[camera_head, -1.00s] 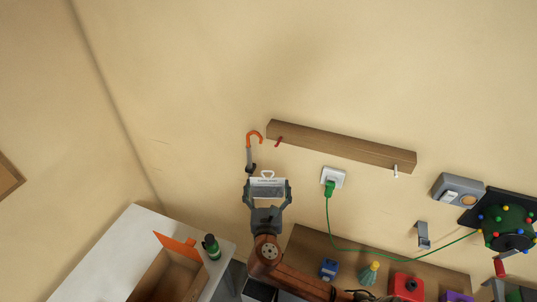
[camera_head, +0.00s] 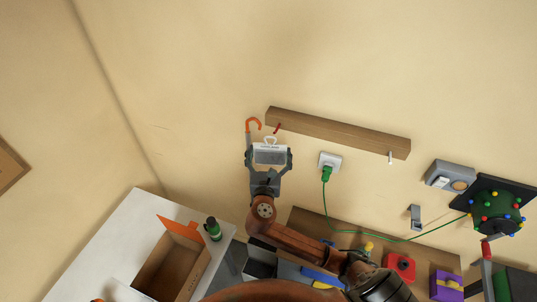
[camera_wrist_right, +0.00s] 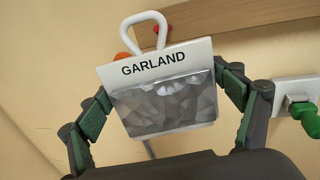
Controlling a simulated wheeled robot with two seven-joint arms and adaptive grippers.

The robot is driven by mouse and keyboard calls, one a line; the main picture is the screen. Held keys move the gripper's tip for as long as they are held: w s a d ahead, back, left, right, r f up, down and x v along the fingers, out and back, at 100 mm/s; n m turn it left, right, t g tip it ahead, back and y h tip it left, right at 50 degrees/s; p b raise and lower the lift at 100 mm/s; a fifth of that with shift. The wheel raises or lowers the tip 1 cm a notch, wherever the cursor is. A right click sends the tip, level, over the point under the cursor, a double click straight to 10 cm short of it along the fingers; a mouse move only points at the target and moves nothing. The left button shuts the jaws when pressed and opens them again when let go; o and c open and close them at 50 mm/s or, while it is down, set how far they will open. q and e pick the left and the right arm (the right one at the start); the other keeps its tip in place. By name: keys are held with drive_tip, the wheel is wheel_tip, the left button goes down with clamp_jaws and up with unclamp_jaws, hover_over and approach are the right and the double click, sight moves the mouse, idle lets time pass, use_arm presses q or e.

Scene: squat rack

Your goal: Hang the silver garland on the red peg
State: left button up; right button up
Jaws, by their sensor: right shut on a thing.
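The silver garland (camera_head: 271,155) is a pack with a white label reading GARLAND and a white loop on top. My right gripper (camera_head: 269,159) is shut on its sides and holds it upright near the wall. The garland (camera_wrist_right: 165,104) also shows between the fingers in the right wrist view. The red peg (camera_head: 277,128) sticks out from the left end of a wooden rail, just above and right of the loop. In the wrist view the red peg (camera_wrist_right: 169,28) appears behind the loop's right side; I cannot tell whether they touch. My left gripper is not in view.
The wooden rail (camera_head: 340,132) also carries a white peg (camera_head: 390,158). An orange-tipped hook (camera_head: 253,124) is close left of the garland. A socket (camera_head: 329,160) with a green plug is to the right. An open box (camera_head: 172,267) and a green bottle (camera_head: 213,229) stand lower left.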

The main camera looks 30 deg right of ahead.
drive_tip(key=w+d+f, duration=0.1)
drive_tip(key=w+d, duration=0.3)
drive_tip(key=d, duration=0.1)
drive_tip(key=shift+w+d+f, duration=0.15)
drive_tip(key=shift+w+d, duration=0.1)
drive_tip(key=shift+w, duration=0.1)
idle(0.6)
idle(0.6)
drive_tip(key=o, duration=1.1)
drive_tip(key=v, duration=1.2)
